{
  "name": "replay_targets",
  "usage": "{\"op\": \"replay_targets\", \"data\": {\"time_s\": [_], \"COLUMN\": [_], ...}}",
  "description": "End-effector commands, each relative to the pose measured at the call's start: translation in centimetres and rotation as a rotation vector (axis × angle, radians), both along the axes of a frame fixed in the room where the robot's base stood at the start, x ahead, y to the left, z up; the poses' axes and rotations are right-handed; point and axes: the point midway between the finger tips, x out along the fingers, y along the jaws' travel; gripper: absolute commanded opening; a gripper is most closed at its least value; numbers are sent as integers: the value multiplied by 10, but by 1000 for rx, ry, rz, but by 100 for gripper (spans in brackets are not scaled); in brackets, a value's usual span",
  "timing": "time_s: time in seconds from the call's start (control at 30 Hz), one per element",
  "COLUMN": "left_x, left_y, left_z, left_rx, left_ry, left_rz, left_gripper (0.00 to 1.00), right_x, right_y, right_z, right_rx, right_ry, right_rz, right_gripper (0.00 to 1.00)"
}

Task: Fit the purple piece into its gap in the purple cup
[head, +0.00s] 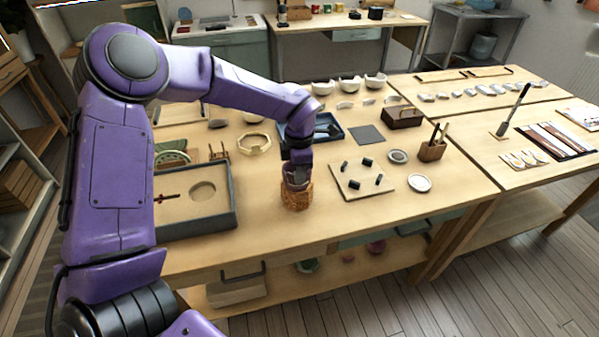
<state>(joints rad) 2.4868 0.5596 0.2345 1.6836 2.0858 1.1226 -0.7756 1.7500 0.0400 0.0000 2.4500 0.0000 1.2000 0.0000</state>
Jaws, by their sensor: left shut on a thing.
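My left gripper (297,183) points down at the front middle of the table, just above a round, orange-brown woven-looking stand (297,199). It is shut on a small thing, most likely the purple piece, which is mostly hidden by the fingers. A purplish-grey shape shows at the fingertips, at the top of the stand. I cannot tell the piece and the purple cup apart there, and the gap is not visible. My right gripper is not in view.
A grey-rimmed sandy tray (233,204) lies left of the stand. A light board (386,190) with several dark pegs lies to the right. Behind are a blue tray (335,123), an octagonal ring (254,144) and white bowls (349,84). The table's front edge is close.

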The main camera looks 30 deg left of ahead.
Motion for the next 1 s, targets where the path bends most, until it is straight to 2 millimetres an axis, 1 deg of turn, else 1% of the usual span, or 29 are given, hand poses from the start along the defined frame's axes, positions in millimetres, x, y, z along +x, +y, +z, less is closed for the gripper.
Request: {"op": "replay_targets", "data": {"time_s": [0.23,1.0], "left_x": [0,0], "left_y": [0,0], "left_z": [1,-7], "left_rx": [-1,0], "left_ry": [0,0], "left_rz": [-3,-2], "left_gripper": [0,0], "right_x": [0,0], "right_y": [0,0], "right_z": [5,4], "right_rx": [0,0], "right_ry": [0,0], "right_rz": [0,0], "right_gripper": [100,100]}}
